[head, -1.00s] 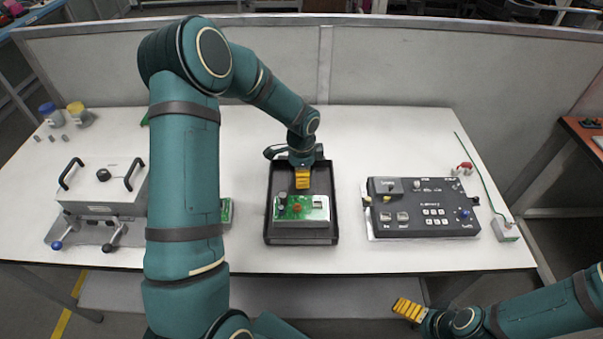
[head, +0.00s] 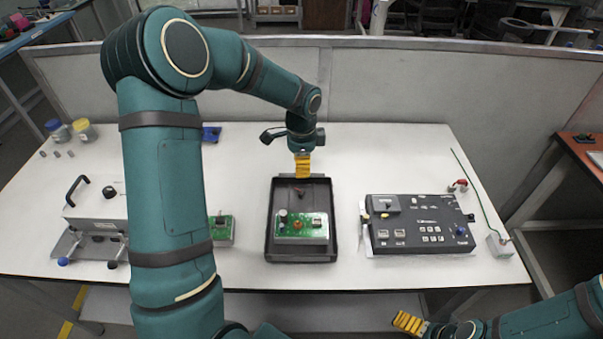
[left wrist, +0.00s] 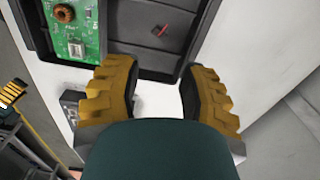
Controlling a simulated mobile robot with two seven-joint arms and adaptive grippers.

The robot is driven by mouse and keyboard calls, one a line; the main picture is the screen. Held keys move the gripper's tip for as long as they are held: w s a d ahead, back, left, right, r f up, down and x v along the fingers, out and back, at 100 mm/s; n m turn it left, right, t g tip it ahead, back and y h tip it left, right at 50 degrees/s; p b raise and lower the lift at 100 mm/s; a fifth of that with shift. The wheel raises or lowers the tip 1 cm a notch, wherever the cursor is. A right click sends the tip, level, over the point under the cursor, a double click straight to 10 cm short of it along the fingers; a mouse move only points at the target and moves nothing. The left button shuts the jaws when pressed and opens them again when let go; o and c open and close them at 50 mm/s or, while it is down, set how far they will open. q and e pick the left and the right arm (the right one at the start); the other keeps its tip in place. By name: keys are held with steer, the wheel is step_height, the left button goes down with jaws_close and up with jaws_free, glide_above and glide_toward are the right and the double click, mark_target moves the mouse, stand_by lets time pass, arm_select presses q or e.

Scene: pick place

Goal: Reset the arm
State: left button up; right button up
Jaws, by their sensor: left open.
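My left arm (head: 165,190) comes in from the left and reaches over the table. My left gripper (head: 303,172) has yellow fingers and hangs above the far end of the black tray. In the left wrist view its two fingers (left wrist: 162,88) are apart with nothing between them. A green circuit board (head: 303,226) lies in the near part of the black tray (head: 270,248), clear of the gripper. My right gripper (head: 409,323) is at the lower right, in front of the table; its finger gap cannot be made out.
A black control box (head: 420,238) stands right of the tray. A second green board (head: 221,228) lies partly behind my left arm. A grey fixture with black handles (head: 97,205) stands at left. A grey partition (head: 400,85) runs behind the white table (head: 385,145).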

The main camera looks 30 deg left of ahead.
arm_select(q)
steer(key=shift+r, duration=0.9)
